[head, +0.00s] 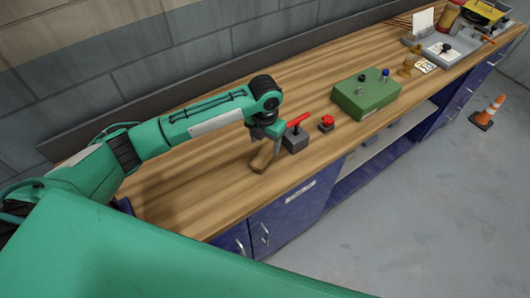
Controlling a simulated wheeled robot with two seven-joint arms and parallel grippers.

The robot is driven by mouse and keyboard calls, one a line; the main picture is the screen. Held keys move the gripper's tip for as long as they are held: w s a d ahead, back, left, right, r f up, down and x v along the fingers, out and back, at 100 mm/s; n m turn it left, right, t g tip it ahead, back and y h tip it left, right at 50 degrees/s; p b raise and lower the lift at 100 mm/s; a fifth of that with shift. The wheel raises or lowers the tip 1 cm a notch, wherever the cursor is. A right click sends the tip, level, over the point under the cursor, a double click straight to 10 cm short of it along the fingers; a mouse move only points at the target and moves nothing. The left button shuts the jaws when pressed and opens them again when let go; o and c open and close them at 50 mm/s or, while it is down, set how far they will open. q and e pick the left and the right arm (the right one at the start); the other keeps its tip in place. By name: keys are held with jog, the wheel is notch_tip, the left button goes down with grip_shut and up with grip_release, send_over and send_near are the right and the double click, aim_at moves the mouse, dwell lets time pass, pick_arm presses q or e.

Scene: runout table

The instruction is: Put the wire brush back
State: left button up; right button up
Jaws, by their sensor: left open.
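A short brown wooden piece (261,160), which looks like the wire brush, lies on the wooden bench top near its front edge. Its bristles cannot be made out. My left gripper (272,147) points down right over it, fingers open. One finger is seen beside the brush's upper end; whether it touches cannot be told. My right gripper is not in view.
A grey block with a red lever (296,140) stands close right of my left gripper. Beyond are a red button (326,124), a green box with knobs (366,97), a brass piece (405,69) and a grey tray (436,54). The bench's left part is clear.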

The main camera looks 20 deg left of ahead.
aim_at(265, 153)
pick_arm(q)
notch_tip(265, 153, up, 5)
jog(key=shift+r+b, duration=0.2)
jog(key=shift+b, duration=0.3)
